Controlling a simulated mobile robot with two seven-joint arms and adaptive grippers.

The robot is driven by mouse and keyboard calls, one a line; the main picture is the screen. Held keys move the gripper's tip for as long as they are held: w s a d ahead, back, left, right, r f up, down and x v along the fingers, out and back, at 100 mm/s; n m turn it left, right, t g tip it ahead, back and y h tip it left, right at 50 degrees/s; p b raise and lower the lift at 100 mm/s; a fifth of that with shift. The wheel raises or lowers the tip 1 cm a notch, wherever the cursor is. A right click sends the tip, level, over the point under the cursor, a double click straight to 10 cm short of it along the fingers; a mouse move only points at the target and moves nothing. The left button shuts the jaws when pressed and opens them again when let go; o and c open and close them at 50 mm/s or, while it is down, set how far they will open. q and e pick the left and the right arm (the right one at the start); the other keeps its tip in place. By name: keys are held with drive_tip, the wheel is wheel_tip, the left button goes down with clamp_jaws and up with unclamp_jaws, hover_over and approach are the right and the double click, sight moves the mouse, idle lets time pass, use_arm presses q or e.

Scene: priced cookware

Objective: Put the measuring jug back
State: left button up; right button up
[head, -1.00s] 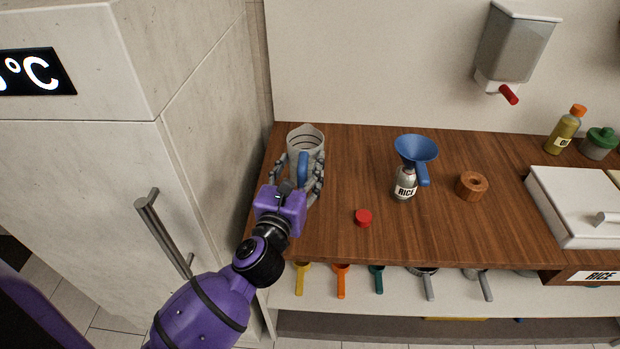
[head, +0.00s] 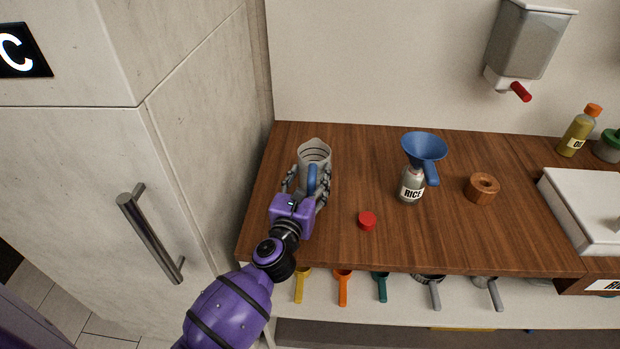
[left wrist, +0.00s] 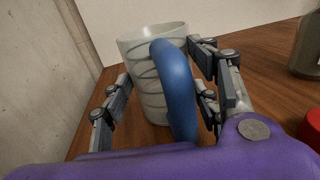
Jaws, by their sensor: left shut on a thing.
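The measuring jug (head: 315,152) is a grey, see-through cup with dark marks and a blue handle. It is upright at the left end of the wooden counter (head: 340,235). My left gripper (head: 308,188) is shut on the jug, with its fingers on both sides of it. In the left wrist view the jug (left wrist: 150,85) stands between the grey fingers (left wrist: 165,105), its blue handle facing the camera. Its base is partly hidden, so I cannot tell if it touches the counter. My right gripper is not in view.
A rice bottle (head: 411,187) with a blue funnel (head: 424,147) stands right of the jug. A red cap (head: 367,221) and a wooden ring (head: 482,188) lie nearby. A white-lidded box (head: 590,210) is at right. Several scoops (head: 343,288) sit below the front edge. A tall cabinet (head: 190,170) borders the left.

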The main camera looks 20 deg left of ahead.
use_arm(q)
drive_tip(key=shift+f, duration=0.1)
drive_tip(key=o, duration=1.8)
drive_tip(key=shift+r, duration=0.35)
drive_tip(key=s, duration=1)
drive_tip(key=shift+s+d+f+b, duration=0.25)
drive_tip(key=shift+s+d+b, duration=0.05)
drive_tip(key=shift+s+d, duration=0.1)
drive_tip(key=shift+s+r, duration=0.15)
drive_tip(key=shift+s, duration=0.4)
